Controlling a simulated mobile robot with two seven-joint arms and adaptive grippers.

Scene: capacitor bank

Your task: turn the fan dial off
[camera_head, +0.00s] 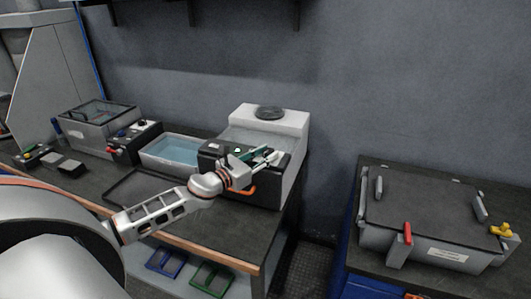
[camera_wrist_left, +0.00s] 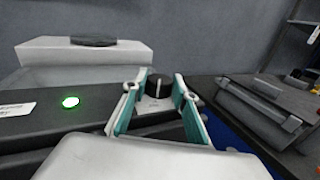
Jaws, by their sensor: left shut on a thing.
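The fan unit (camera_head: 297,122) is a pale box with a dark round vent on top and a black front panel, standing at the right end of the bench. In the left wrist view the black panel (camera_wrist_left: 30,128) carries a lit green light (camera_wrist_left: 70,102). The dark fan dial (camera_wrist_left: 156,88), with a pale pointer line, sits between the fingers. My left gripper (camera_head: 268,155) is at the panel, and its teal-lined fingers (camera_wrist_left: 155,100) are shut on the dial from both sides. In the head view the fingers hide the dial. My right gripper is not in view.
A water tray (camera_head: 172,151) and a clear-lidded box (camera_head: 97,122) stand left of the fan unit. A grey lidded case (camera_head: 430,215) with a red handle (camera_head: 407,232) sits on a separate bench at right. A floor gap (camera_head: 312,262) separates the benches.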

